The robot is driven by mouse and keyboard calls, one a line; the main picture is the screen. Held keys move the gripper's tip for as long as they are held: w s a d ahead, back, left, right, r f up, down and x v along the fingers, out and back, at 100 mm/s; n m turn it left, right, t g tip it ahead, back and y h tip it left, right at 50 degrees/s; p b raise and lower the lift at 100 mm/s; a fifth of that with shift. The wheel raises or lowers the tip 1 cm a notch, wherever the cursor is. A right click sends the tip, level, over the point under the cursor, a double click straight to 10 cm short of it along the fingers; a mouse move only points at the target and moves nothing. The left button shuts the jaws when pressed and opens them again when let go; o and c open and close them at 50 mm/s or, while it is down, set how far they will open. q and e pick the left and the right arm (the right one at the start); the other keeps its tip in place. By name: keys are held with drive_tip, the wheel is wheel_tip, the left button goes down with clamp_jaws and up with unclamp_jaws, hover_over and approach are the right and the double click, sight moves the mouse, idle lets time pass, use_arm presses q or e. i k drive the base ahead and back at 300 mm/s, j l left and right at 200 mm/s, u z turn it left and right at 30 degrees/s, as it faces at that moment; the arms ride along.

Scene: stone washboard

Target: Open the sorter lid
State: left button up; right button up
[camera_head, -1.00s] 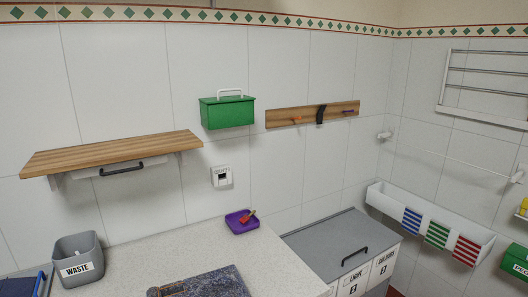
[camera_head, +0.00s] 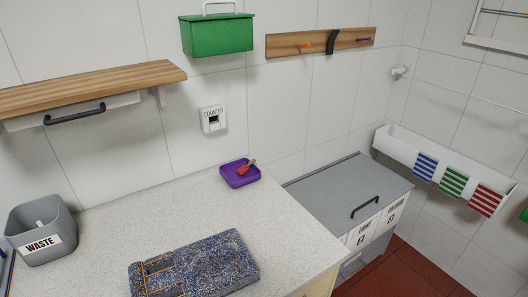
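The sorter (camera_head: 358,240) is a grey and white cabinet to the right of the counter. Its grey lid (camera_head: 337,189) is shut and lies flat on top. A black bar handle (camera_head: 366,206) sits on the lid near its front edge. White labelled panels, one reading LIGHT, show on the sorter's front below the lid. Neither of my grippers shows in the head view.
The speckled counter (camera_head: 200,211) holds a dark stone washboard (camera_head: 215,262), a purple tray (camera_head: 240,179) with a red item, and a grey WASTE bin (camera_head: 40,217). A wooden shelf (camera_head: 90,88) and green box (camera_head: 217,36) hang on the wall. A white trough (camera_head: 400,150) stands right; red floor (camera_head: 415,270) is clear.

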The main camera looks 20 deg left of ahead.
sight(341, 196)
drive_tip(key=i+l+u, duration=0.1)
drive_tip(key=u, duration=0.25)
drive_tip(key=i+l+u, duration=0.1)
drive_tip(key=l+u, duration=0.15)
drive_tip(key=u, duration=0.15)
drive_tip(key=l+u, duration=0.2)
drive_tip(key=u, duration=0.15)
drive_tip(key=i, duration=0.05)
